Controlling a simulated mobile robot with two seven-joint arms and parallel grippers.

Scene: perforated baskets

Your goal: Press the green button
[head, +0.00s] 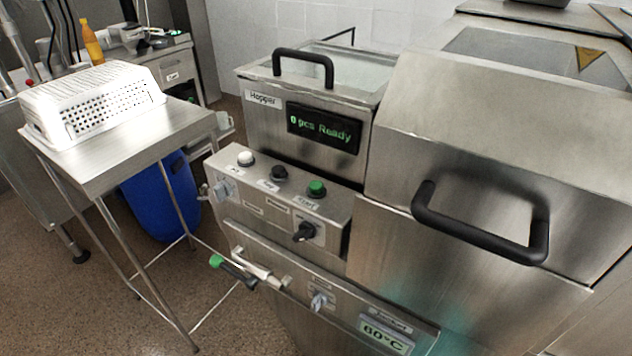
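The green button (317,187) is a round cap on the sloped control panel of the steel machine, at the right end of a row of three. A black button (279,173) is in the middle of the row and a white button (245,158) is at the left end. The green button is in plain view with nothing in front of it. Neither of my grippers shows in the head view.
A black rotary knob (305,232) sits below the green button. A green-tipped lever (235,270) sticks out lower left. A large black handle (480,235) juts out at right. A steel table (135,155) holds white perforated baskets (92,102), with a blue barrel (165,200) behind.

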